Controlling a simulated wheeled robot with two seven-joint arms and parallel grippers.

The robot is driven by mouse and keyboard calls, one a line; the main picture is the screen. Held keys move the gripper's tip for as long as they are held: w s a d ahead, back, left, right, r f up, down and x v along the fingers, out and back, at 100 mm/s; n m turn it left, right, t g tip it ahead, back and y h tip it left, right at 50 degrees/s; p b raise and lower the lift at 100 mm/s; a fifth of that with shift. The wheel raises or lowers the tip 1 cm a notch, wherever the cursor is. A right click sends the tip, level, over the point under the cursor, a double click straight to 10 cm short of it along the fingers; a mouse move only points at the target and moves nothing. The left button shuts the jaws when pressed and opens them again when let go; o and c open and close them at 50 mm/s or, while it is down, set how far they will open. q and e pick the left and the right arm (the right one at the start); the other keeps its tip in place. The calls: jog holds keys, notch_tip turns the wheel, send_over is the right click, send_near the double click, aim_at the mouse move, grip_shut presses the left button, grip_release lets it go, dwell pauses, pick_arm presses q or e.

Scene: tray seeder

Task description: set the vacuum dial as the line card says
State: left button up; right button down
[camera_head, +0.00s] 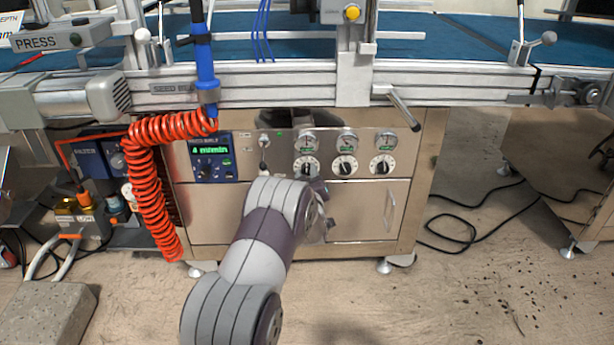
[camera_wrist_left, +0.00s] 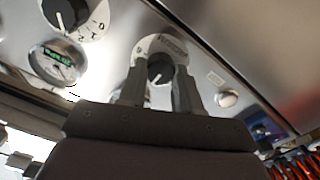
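Three black-and-white dials sit in a row on the steel panel: left dial (camera_head: 306,166), middle dial (camera_head: 345,165) and right dial (camera_head: 383,164). A round gauge is above each. I cannot read which is the vacuum dial. My left gripper (camera_head: 317,187) is just below the left dial in the head view, its fingers mostly hidden by the hand. In the left wrist view its fingers (camera_wrist_left: 159,90) are apart, one on each side of the left dial's black knob (camera_wrist_left: 160,69); contact cannot be told. The middle dial (camera_wrist_left: 65,12) also shows there. My right gripper is not in view.
A blue display unit (camera_head: 211,157) reads "4 m/min" left of the dials. A coiled red hose (camera_head: 150,190) hangs further left. A metal lever (camera_head: 404,111) juts out above the right dial. A grey block (camera_head: 45,312) lies on the floor. No line card is readable.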

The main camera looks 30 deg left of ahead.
pick_arm(q)
jog(key=shift+r+m+p, duration=0.1)
jog(key=shift+m+p, duration=1)
jog(key=shift+m, duration=0.1)
jog(key=shift+m+p, duration=1.1)
jog(key=shift+m, duration=0.6)
jog(key=shift+f, duration=0.2)
jog(key=o, duration=1.1)
jog(key=shift+c, duration=0.2)
